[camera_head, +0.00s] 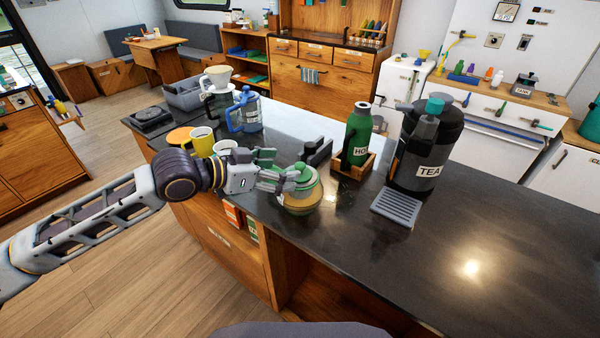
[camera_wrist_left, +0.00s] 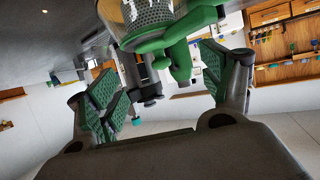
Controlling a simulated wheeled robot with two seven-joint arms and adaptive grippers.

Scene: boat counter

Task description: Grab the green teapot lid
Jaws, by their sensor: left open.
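The green teapot lid (camera_head: 304,172) sits on the glass teapot (camera_head: 300,199) near the counter's front edge. My left gripper (camera_head: 278,172) is at the lid's left side, at about its height. Its fingers are spread with nothing held between them. In the left wrist view, which looks upside down, the green lid (camera_wrist_left: 170,42) and part of the teapot's glass body with a perforated infuser (camera_wrist_left: 150,12) show at the top, in front of the open fingers (camera_wrist_left: 160,88). Whether a finger touches the lid I cannot tell. My right gripper is not in view.
A green bottle (camera_head: 358,135) in a wooden holder and a large black TEA dispenser (camera_head: 428,150) stand right of the teapot. Yellow mug (camera_head: 202,141), blue kettle (camera_head: 245,112) and dripper stand (camera_head: 217,90) stand behind. The counter's right front (camera_head: 480,250) is clear.

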